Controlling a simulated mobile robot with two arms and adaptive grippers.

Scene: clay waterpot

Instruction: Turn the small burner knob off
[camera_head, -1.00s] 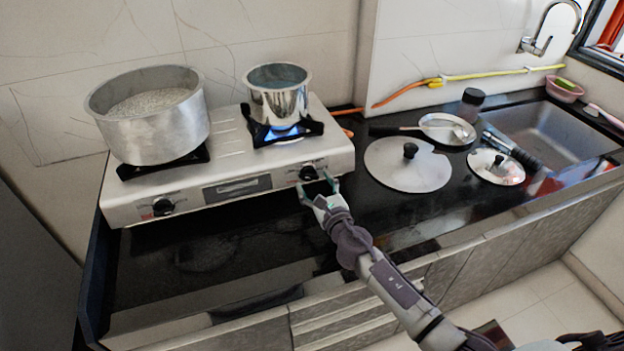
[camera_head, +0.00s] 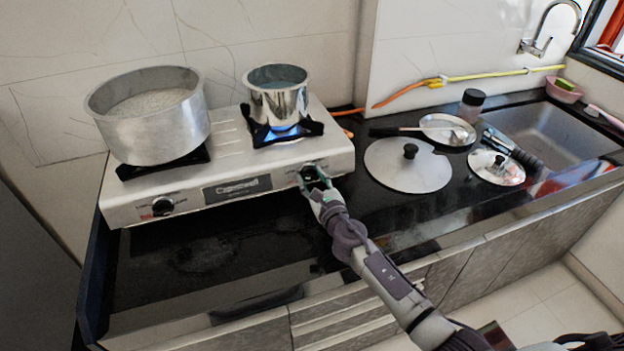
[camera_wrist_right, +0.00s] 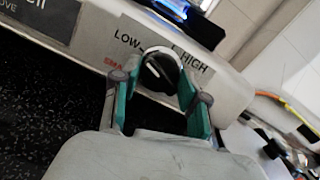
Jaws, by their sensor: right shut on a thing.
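The small burner's knob (camera_head: 309,173) is a black dial on the right of the silver stove's (camera_head: 240,160) front face. In the right wrist view the knob (camera_wrist_right: 160,73) sits between the two green fingers, with LOW and HIGH printed on the panel around it. My right gripper (camera_head: 316,182) is shut on this knob; its fingers (camera_wrist_right: 157,92) flank it in the wrist view. A blue flame (camera_head: 285,127) burns under the small steel pot (camera_head: 277,98). My left gripper is not in view.
A large pot (camera_head: 150,120) stands on the left burner, above another black knob (camera_head: 162,206). Pan lids (camera_head: 405,172) lie on the black counter to the right, near the sink (camera_head: 550,135). The counter in front of the stove is clear.

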